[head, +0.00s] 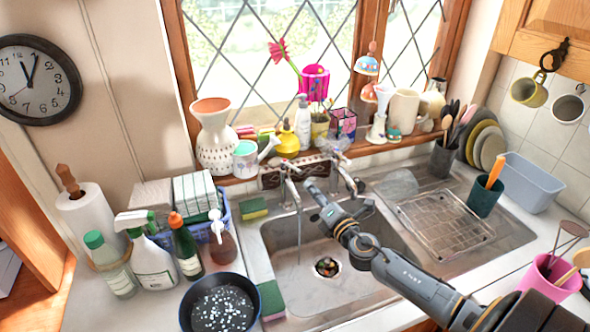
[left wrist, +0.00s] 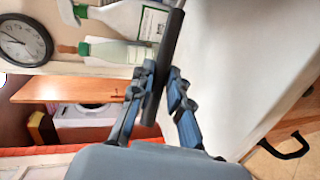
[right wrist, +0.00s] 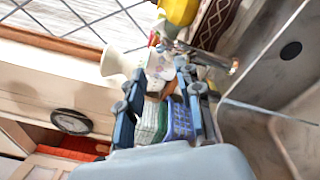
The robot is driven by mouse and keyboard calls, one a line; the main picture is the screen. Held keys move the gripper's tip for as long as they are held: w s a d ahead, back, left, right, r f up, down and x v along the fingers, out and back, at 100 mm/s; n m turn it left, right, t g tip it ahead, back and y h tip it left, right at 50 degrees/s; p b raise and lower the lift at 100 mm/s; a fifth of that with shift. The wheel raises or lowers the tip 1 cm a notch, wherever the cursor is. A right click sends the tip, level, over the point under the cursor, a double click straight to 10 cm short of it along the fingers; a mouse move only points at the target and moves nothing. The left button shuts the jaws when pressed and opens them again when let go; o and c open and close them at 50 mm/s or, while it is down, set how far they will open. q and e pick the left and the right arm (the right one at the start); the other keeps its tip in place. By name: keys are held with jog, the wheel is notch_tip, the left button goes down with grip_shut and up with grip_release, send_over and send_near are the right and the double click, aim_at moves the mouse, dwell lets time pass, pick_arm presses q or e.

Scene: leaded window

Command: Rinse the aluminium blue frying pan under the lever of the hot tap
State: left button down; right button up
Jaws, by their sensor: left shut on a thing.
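The dark blue frying pan (head: 222,300), with pale specks scattered inside, is at the counter's front left, beside the sink. I cannot tell whether it rests or hangs just above. My left gripper (left wrist: 163,85) is outside the head view; in its wrist view it is shut on a dark bar (left wrist: 172,45), apparently the pan's handle. Two taps stand behind the sink, a left tap (head: 291,180) and a right tap (head: 349,178); a thin stream falls from the left one. My right gripper (head: 338,192) is open and empty in front of them; it also shows in the right wrist view (right wrist: 160,78).
Bottles (head: 152,262) and a blue basket (head: 222,212) stand behind the pan. Sponges (head: 271,298) lie on the sink's left rim. A wire rack (head: 450,222) covers the drainer. Ornaments crowd the sill.

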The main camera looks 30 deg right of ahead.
aim_at(296, 168)
jog(key=w, duration=0.4)
jog(key=w+d+b, duration=0.1)
jog(key=w, duration=0.6)
jog(key=shift+w+d+f, duration=0.15)
jog(key=shift+w+d, duration=0.1)
jog(key=shift+w, duration=0.05)
jog(key=shift+s, duration=0.1)
grip_shut()
